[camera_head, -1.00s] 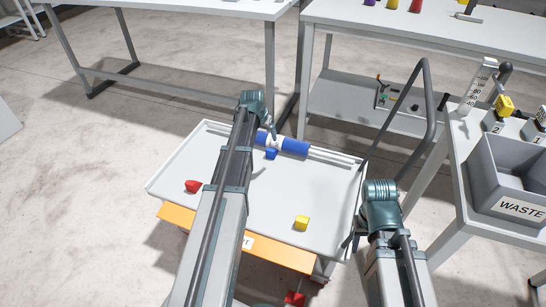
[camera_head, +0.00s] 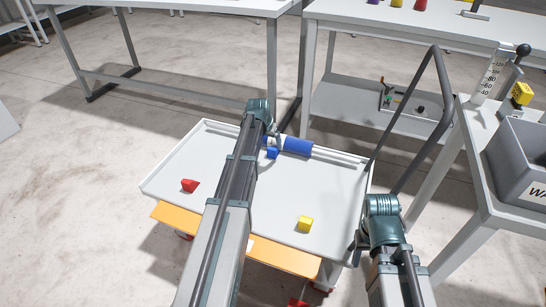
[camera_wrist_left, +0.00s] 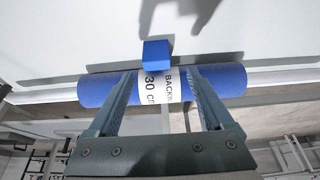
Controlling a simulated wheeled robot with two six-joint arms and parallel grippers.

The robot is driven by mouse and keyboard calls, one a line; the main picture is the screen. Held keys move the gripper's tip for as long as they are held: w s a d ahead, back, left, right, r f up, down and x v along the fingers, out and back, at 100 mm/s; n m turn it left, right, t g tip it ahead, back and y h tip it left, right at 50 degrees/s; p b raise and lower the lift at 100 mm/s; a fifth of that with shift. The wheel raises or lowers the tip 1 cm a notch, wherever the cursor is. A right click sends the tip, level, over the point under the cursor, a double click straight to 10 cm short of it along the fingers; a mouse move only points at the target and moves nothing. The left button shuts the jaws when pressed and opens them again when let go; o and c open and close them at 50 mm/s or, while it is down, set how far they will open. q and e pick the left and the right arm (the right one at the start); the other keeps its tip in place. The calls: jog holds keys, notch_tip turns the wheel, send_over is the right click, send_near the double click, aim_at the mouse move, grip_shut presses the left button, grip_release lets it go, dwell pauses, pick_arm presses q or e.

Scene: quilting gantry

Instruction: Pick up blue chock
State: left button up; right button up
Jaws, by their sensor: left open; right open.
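The blue chock (camera_head: 272,153) is a small blue block on the white cart top, beside a blue roll (camera_head: 298,146) with a white band. In the left wrist view the chock (camera_wrist_left: 157,52) lies just beyond the roll, close against it or touching. My left gripper (camera_wrist_left: 160,74) is open and empty, its fingers over the roll on either side of the white label, short of the chock. In the head view the left gripper (camera_head: 277,137) is partly hidden by its arm. My right gripper (camera_head: 358,246) is open and empty at the cart's right edge.
A red chock (camera_head: 189,185) and a yellow chock (camera_head: 305,223) lie on the cart top (camera_head: 175,165). The roll lies along metal rails (camera_head: 340,157). A cart handle (camera_head: 437,95) rises at the right. A grey waste bin (camera_head: 515,165) stands on the right table.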

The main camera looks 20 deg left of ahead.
aim_at(272, 148)
pick_arm(q)
jog(key=b+x, duration=0.5)
jog(key=shift+d+f, duration=0.15)
jog(key=shift+d, duration=0.05)
grip_shut()
dwell(0.4)
